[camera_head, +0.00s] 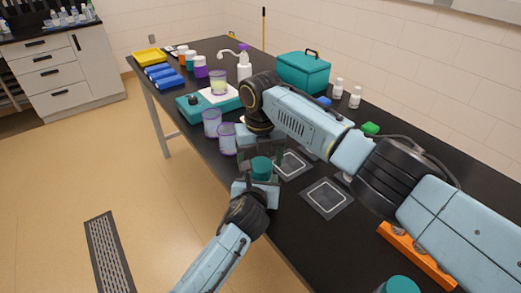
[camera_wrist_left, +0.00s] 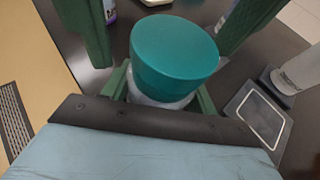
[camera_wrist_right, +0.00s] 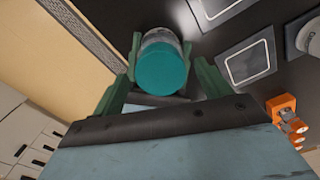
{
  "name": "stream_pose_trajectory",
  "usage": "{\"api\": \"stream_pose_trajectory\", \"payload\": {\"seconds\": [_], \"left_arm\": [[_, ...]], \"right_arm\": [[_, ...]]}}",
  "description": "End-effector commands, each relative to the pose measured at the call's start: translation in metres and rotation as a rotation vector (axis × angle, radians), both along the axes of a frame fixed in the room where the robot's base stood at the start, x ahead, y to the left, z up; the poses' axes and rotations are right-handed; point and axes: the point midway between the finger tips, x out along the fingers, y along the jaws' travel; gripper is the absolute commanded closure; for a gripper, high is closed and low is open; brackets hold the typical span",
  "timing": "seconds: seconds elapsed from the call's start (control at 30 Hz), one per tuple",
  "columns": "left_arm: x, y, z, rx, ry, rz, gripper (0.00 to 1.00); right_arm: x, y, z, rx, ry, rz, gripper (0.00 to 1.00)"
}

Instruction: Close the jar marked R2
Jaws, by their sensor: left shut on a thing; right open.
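A clear jar (camera_wrist_left: 160,98) with a teal lid (camera_wrist_left: 175,55) stands in my left gripper (camera_wrist_left: 162,88), which is shut on the jar's body. The lid sits on top of the jar; whether it is screwed tight cannot be told. The lid also shows in the head view (camera_head: 262,163). My right gripper (camera_wrist_right: 163,75) is open, its fingers on either side of the lid with gaps. In the right wrist view, the lid (camera_wrist_right: 162,72) lies between them. No R2 mark is readable. Another teal lid (camera_head: 401,285) shows at the bottom edge of the head view.
Two square mats (camera_head: 326,198) lie right of the held jar. An orange rack (camera_head: 415,255) is at the near right. Purple-rimmed cups (camera_head: 228,140), a teal device (camera_head: 195,107), a teal box (camera_head: 303,72) and white bottles (camera_head: 355,97) stand farther back. The table's left edge is close.

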Motion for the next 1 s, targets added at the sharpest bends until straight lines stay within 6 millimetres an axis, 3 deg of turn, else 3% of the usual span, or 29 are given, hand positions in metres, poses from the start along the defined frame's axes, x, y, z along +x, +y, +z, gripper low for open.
{"api": "stream_pose_trajectory", "payload": {"seconds": [0.3, 0.67, 0.87, 1.0], "left_arm": [[-0.0001, 0.0001, -0.0004, 0.000, 0.001, 0.000, 1.00], [-0.0001, 0.0001, -0.0004, 0.000, 0.001, 0.000, 1.00], [-0.0001, 0.0000, -0.0004, 0.000, 0.001, 0.000, 1.00], [-0.0001, 0.0000, -0.0004, 0.000, 0.001, 0.000, 1.00]], "right_arm": [[-0.0001, 0.0002, -0.0030, 0.000, 0.000, 0.000, 0.23], [-0.0002, 0.0004, -0.0027, 0.001, 0.000, 0.000, 0.69], [-0.0006, 0.0009, -0.0030, 0.002, 0.001, -0.075, 0.70], [-0.0008, 0.0013, -0.0033, 0.003, 0.003, -0.307, 0.70]]}}
